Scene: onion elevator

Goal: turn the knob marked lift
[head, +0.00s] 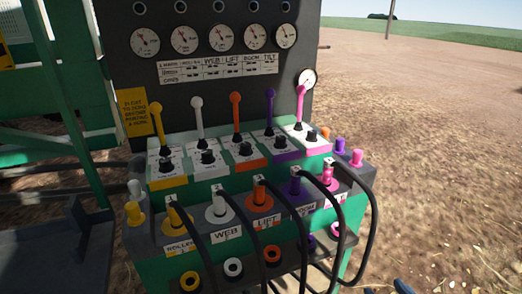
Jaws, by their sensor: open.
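The control stand has color-coded columns. The orange column bears the word LIFT on a plate (265,221) at the lower front. In that column a black knob (244,149) sits on a white and orange panel, just in front of an upright lever with an orange handle (236,105). The small print beside the knob is too small to read. Below it is an orange fitting (260,201) with a black hose. I cannot make out my gripper in the head view, so nothing shows touching the knob.
Yellow (156,112), white (196,108), purple (270,102) and pink (300,98) levers stand beside the orange one, with similar black knobs in front. Black hoses (369,222) loop out at the front. A gauge panel (205,70) rises behind. Open dirt lies to the right.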

